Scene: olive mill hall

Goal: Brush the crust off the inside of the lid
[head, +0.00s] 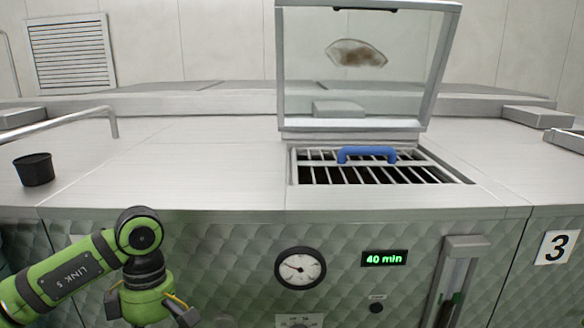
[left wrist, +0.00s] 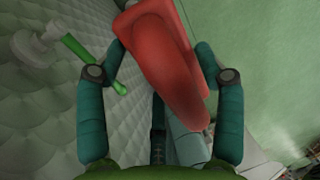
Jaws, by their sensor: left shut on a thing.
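The lid (head: 285,75) stands open and upright on the steel counter, a clear pane in a grey frame. A brown, pale-edged crust patch (head: 357,53) shows in the upper middle of its pane. My left gripper (left wrist: 160,70) is shut on a smooth red thing (left wrist: 165,75), perhaps the brush's handle; no bristles show. In the head view my left arm is low at the left, in front of the quilted panel and well below the lid. The red thing is not visible there. My right gripper is in neither view.
Below the lid is an opening with a barred grate (head: 320,173) and a blue handle (head: 367,153). A black cup (head: 34,169) and a metal rail (head: 113,122) are at the left. The counter left of the grate is clear. A dial (head: 300,268) and "40 min" display (head: 384,258) are on the front.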

